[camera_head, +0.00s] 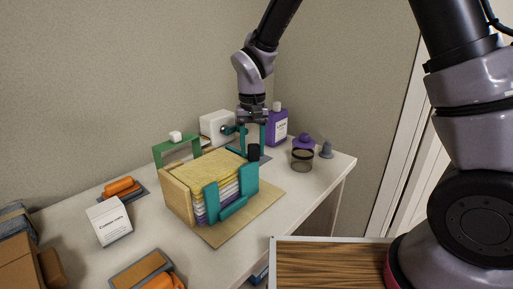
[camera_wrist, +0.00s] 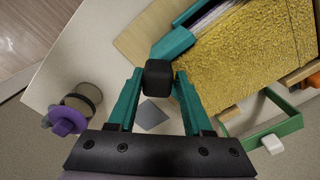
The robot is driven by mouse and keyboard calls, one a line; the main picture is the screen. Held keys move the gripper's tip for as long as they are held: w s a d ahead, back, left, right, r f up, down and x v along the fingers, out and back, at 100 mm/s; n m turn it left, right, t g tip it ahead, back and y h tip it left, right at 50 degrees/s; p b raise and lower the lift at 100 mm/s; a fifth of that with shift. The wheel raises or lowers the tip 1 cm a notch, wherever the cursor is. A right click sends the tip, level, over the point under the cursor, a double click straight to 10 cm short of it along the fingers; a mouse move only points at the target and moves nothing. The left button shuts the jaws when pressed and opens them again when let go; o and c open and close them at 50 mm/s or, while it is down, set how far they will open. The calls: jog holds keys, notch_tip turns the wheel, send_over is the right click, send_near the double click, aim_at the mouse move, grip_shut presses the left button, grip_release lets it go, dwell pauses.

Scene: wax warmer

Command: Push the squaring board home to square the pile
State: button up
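The pile (camera_head: 208,165) is a stack of yellow, white and purple layers; its yellow top fills the upper right of the wrist view (camera_wrist: 240,55). A light wooden board (camera_head: 176,198) stands upright at its left end; it may be the squaring board. Teal corner stops (camera_head: 248,178) stand at the near and right sides. A green frame with a white knob (camera_head: 176,135) stands behind. Any contact beneath the block is hidden.
Right of the pile are a dark jar (camera_head: 302,160), a purple item (camera_head: 303,141), a grey item (camera_head: 326,150) and a purple bottle (camera_head: 277,126). A white device (camera_head: 217,127) stands behind. A white carton (camera_head: 109,221) and orange items (camera_head: 122,187) are on the left.

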jog(key=shift+o, duration=1.2)
jog(key=shift+a, duration=0.25)
jog(key=shift+d, duration=0.1)
jog(key=shift+r, duration=0.2)
notch_tip(320, 180, up, 10)
jog(key=shift+r, duration=0.25)
